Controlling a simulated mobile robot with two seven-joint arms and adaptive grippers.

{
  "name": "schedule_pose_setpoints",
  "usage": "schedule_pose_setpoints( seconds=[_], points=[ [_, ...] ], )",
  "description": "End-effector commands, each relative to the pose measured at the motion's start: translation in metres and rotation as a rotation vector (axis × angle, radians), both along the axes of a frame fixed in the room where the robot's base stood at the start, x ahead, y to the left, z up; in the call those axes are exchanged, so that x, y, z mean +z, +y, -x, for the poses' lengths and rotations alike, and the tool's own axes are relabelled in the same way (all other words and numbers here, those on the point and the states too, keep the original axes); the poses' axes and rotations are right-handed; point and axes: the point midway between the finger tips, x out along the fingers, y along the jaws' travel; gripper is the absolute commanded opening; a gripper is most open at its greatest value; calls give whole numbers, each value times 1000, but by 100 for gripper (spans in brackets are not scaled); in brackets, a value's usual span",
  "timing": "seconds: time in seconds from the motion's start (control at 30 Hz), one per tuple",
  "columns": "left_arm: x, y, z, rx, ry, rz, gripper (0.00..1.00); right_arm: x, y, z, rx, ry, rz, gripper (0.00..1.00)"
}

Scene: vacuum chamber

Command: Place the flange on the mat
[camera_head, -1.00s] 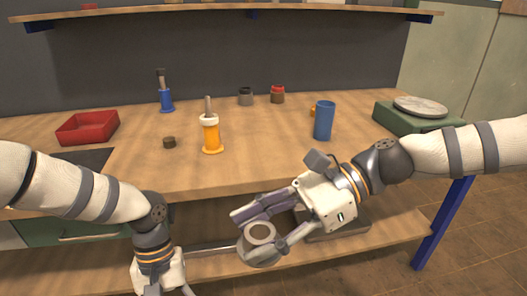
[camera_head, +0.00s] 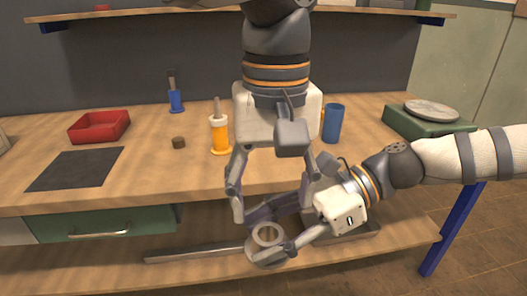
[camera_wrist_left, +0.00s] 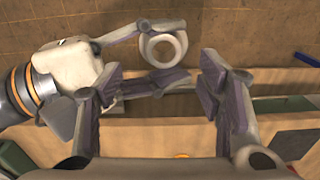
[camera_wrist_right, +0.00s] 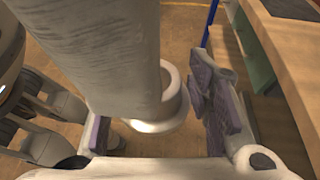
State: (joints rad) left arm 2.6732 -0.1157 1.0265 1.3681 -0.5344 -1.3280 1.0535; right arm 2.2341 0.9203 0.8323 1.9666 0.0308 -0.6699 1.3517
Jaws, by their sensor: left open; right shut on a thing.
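The flange (camera_head: 262,251) is a grey ring-shaped part with a round hole, held in front of the table below its top. My right gripper (camera_head: 275,230) is shut on it; the flange also shows between its fingers in the right wrist view (camera_wrist_right: 172,112) and at the top middle of the left wrist view (camera_wrist_left: 181,46). My left gripper (camera_head: 273,202) is open and empty, pointing down just above the flange and right gripper. In the left wrist view its fingers (camera_wrist_left: 160,92) are spread, with the flange beyond them. The dark square mat (camera_head: 75,168) lies bare on the table's left side.
A blue cup (camera_head: 333,124) and a green scale (camera_head: 425,120) are at right. A drawer (camera_head: 100,224) is under the mat.

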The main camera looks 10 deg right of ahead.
Motion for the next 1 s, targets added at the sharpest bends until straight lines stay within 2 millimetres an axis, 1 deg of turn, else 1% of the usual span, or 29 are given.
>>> schedule_pose_setpoints(
  seconds=[0.03, 0.1, 0.2, 0.3, 0.4, 0.63, 0.67, 0.7, 0.77, 0.8, 0.9, 0.93, 0.97, 1.0],
  points=[
    [-12, 0, 1, -2, 5, -1, 61, 0, 0, 0, 0, 0, 0, 14],
    [-28, 0, 1, -2, 4, 0, 61, 1, 0, 0, 0, -1, 0, 14],
    [-46, 0, 0, -1, 3, -1, 61, 1, 0, 0, 0, -1, 0, 14],
    [-58, 0, 0, 0, 1, -1, 61, 1, 0, 0, -1, -1, 0, 14],
    [-63, 0, 0, 0, -1, 1, 61, 1, 0, 0, -1, -1, 0, 14],
    [-64, 0, 0, 0, -1, 1, 61, 1, 0, 0, -1, -1, 0, 14],
    [-64, 0, 0, 0, -1, 1, 57, 1, 0, 0, -1, -1, 0, 14],
    [-64, 0, 0, 0, -1, 1, 48, 1, 0, 0, -1, -1, 0, 14],
    [-64, 0, 0, 0, -1, 1, 34, 1, 0, 0, -1, -1, 0, 14],
    [-64, 0, 0, 0, -1, 1, 25, 1, 0, 0, -1, -1, 0, 14],
    [-63, -1, 0, 0, -1, 3, 5, 1, 0, 0, 0, -1, -1, 14],
    [-63, -1, 0, -1, -1, 4, 5, 1, 0, 0, 0, -1, -1, 14],
    [-63, -1, 0, -1, -1, 5, 5, 1, 1, 0, 0, -1, -1, 48],
    [-63, -1, 0, -1, -1, 6, 5, 1, 1, 0, 1, -2, -1, 58]
  ],
)
